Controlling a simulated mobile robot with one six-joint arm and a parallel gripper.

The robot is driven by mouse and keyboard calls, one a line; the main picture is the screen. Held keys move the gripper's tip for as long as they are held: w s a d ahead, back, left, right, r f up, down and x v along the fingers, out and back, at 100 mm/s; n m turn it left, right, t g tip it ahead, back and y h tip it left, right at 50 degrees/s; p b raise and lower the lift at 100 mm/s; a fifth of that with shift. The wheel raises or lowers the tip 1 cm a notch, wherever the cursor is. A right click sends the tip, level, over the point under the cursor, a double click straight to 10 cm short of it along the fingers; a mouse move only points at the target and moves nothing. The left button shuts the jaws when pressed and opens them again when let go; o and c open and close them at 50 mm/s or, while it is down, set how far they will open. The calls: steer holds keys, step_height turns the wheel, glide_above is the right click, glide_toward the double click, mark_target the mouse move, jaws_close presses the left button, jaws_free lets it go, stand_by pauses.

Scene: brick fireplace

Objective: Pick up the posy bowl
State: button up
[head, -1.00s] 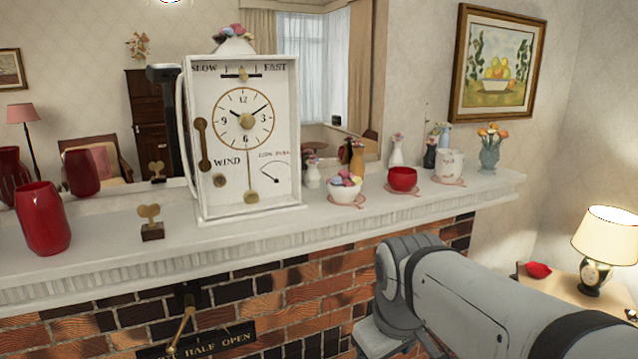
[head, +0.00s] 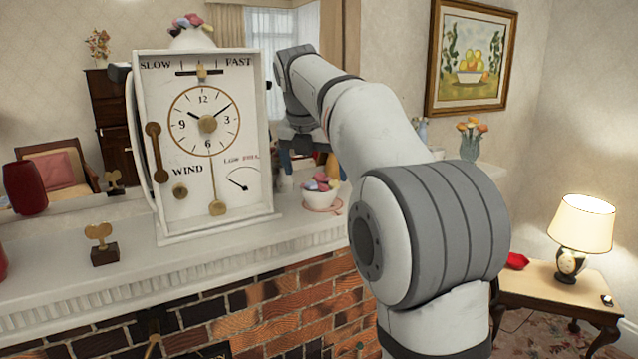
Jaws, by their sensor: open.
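The posy bowl (head: 321,201) is a small white bowl filled with pink, yellow and other coloured blooms. It sits upright on a pinkish mat on the white mantel, just right of the white clock. My arm reaches in from the lower right, and my gripper (head: 300,150) is at its far end, above and slightly left of the bowl. The gripper is open, small and dark in the view, and apart from the bowl. The arm hides the mantel to the right of the bowl.
The tall white clock (head: 203,145) stands close left of the bowl and gripper. A small gold heart ornament (head: 104,246) is further left on the mantel (head: 100,295). A mirror backs the mantel. A flower vase (head: 471,140) stands at its right end.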

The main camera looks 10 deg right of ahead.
mark_target(317, 183)
steer(key=w+f, duration=0.1)
steer(key=w+d+f, duration=0.1)
steer(key=f, duration=0.1)
steer(key=w+d+f, duration=0.1)
steer(key=f, duration=0.1)
steer(key=shift+w+d+f, duration=0.2)
steer(key=shift+w, duration=0.2)
steer(key=shift+s+a+f, duration=0.1)
steer(key=shift+s+f, duration=0.1)
steer(key=shift+f, duration=0.1)
steer(key=shift+s+a+r, duration=0.1)
steer(key=shift+s+a, duration=0.25)
steer(key=shift+s, duration=0.2)
steer(key=shift+s+a, duration=0.3)
steer(key=shift+s, duration=0.35)
steer(key=c, duration=0.6)
steer(key=shift+w+d+f, duration=0.4)
steer(key=shift+w+d, duration=0.1)
steer(key=shift+w, duration=0.2)
steer(key=c, duration=0.4)
steer(key=shift+c, duration=1.4)
steer(key=shift+s+r, duration=0.15)
